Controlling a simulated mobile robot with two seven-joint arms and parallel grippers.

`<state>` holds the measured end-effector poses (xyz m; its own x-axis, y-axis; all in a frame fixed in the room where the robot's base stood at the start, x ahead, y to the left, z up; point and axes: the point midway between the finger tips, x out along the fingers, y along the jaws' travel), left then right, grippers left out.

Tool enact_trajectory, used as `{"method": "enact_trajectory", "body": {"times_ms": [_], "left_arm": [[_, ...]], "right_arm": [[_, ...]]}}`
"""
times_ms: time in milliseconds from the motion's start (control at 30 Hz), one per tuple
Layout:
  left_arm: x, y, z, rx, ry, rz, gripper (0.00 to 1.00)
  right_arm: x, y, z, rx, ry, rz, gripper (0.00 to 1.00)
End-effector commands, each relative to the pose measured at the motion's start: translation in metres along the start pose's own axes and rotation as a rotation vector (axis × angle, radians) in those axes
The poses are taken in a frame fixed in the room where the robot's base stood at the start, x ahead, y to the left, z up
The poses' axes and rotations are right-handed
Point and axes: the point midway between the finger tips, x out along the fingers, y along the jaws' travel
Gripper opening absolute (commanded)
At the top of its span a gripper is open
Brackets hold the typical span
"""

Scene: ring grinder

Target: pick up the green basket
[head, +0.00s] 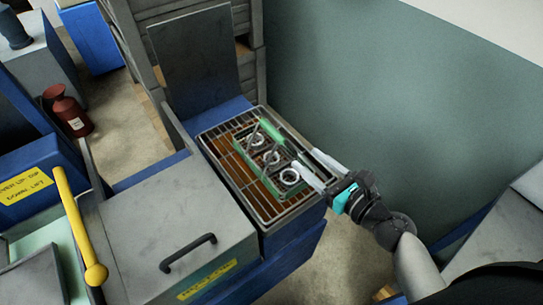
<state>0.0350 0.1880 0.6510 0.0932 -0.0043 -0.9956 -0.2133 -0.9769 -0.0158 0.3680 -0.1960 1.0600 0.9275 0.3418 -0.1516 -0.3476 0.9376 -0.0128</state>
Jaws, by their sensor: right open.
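The green basket (254,178) sits on a wire rack tray (232,176) on top of a blue stand. Several metal rings (272,157) lie in it in a row. My right gripper (306,160) comes in from the lower right. Its two pale fingers are open and reach to the basket's right side. I cannot tell whether they touch the basket or straddle its edge. The fingers hide part of the right rim. My left gripper is not in view.
A grey box (165,225) with a black handle stands left of the rack. A yellow lever (80,225) and a red bottle (67,112) are farther left. A grey panel (193,60) rises behind the rack. A green-grey wall (400,100) is at the right.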

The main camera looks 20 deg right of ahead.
Motion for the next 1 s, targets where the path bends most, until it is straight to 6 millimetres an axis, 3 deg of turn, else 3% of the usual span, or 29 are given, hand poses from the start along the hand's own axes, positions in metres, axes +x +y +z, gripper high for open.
{"method": "enact_trajectory", "body": {"times_ms": [600, 1000], "left_arm": [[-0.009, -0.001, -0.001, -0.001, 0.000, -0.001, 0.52], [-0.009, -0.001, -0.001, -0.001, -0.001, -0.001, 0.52]], "right_arm": [[0.087, -0.002, 0.001, 0.016, -0.005, -0.006, 0.57], [0.117, -0.001, 0.001, 0.014, -0.005, -0.005, 0.57]]}}
